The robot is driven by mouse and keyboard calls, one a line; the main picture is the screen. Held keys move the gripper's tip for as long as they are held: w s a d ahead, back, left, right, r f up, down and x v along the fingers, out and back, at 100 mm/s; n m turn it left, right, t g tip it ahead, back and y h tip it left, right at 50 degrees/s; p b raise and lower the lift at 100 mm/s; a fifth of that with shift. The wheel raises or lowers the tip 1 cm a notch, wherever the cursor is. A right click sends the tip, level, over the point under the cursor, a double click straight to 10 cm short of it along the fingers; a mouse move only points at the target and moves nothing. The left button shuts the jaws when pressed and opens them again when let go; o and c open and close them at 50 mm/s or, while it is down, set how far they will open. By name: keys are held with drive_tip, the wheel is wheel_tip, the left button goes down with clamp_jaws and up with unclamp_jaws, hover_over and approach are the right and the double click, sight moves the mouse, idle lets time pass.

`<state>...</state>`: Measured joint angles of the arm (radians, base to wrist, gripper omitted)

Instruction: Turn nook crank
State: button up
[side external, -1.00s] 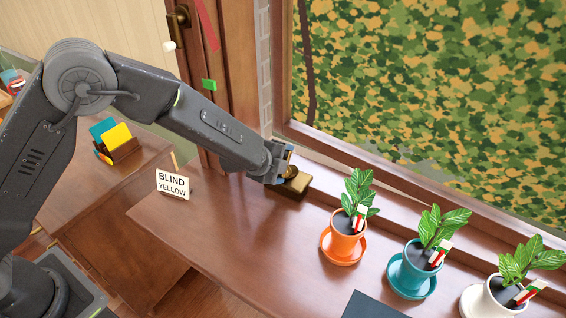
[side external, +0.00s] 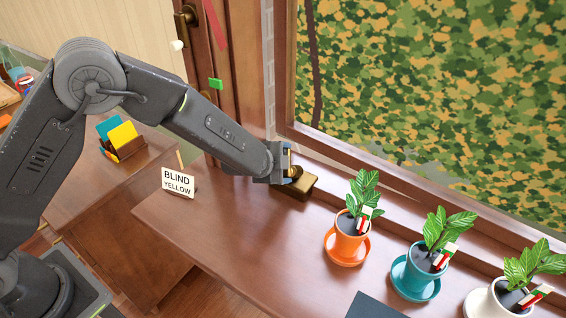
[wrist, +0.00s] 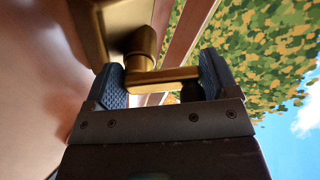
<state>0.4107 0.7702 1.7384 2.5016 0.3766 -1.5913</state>
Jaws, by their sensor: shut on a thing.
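The nook crank is a brass crank on a small brass box (side external: 299,187) at the window end of the wooden counter. In the wrist view its round hub (wrist: 141,47) sits at the upper middle, and its brass arm (wrist: 165,75) runs across between my finger pads. My gripper (side external: 289,166) is closed around the crank's handle end; in the wrist view my gripper (wrist: 163,80) has one dark ribbed pad on each side of it. The exact contact is partly hidden by the jaws. A white sign (side external: 178,181) reading "BLIND YELLOW" stands on the counter left of the crank.
Orange (side external: 347,243), teal (side external: 417,272) and white (side external: 496,299) potted plants line the counter right of the crank. A window frame (side external: 400,180) runs behind them. A green marker (side external: 216,84) is on the wooden upright. A holder with teal and yellow cards (side external: 123,136) stands at left.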

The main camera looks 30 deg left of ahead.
drive_tip(key=o, duration=0.8)
drive_tip(key=shift+v, duration=6.9)
drive_tip(key=shift+c, duration=0.4)
